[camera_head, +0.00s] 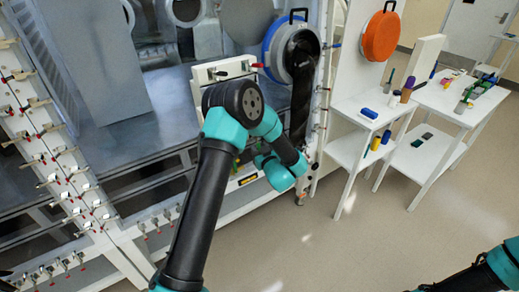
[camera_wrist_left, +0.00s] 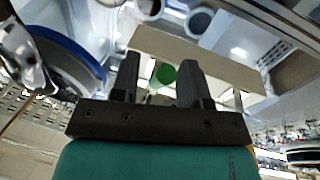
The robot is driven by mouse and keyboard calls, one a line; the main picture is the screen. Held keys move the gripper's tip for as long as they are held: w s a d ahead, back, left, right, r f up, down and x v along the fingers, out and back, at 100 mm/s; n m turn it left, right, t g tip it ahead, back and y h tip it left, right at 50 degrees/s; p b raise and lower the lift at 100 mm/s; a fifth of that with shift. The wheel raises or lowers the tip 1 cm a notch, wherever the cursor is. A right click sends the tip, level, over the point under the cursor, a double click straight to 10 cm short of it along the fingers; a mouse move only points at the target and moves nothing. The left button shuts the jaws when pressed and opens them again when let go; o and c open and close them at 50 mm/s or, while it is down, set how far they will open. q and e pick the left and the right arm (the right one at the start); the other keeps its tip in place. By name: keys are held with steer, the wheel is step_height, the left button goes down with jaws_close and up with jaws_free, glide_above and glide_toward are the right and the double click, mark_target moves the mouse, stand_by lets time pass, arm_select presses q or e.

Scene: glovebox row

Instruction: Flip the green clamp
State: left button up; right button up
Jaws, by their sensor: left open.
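The green clamp (camera_wrist_left: 165,74) shows in the left wrist view as a round green end between my two dark fingers, in front of a pale panel. My left gripper (camera_wrist_left: 160,63) is open, with one finger on each side of the green end in the picture. I cannot tell whether either finger touches it. In the head view my left arm reaches up from the bottom and folds down at the white frame; its own links hide most of the gripper and the clamp. My right arm shows only at the bottom right corner, with its gripper out of view.
An orange round cover (camera_head: 381,36) hangs at the right. White tables (camera_head: 440,97) hold small tools. Many clamps (camera_head: 45,150) line the left panel. The floor (camera_head: 330,240) is clear.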

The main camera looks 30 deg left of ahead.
arm_select(q)
jaws_close()
stand_by(0.3)
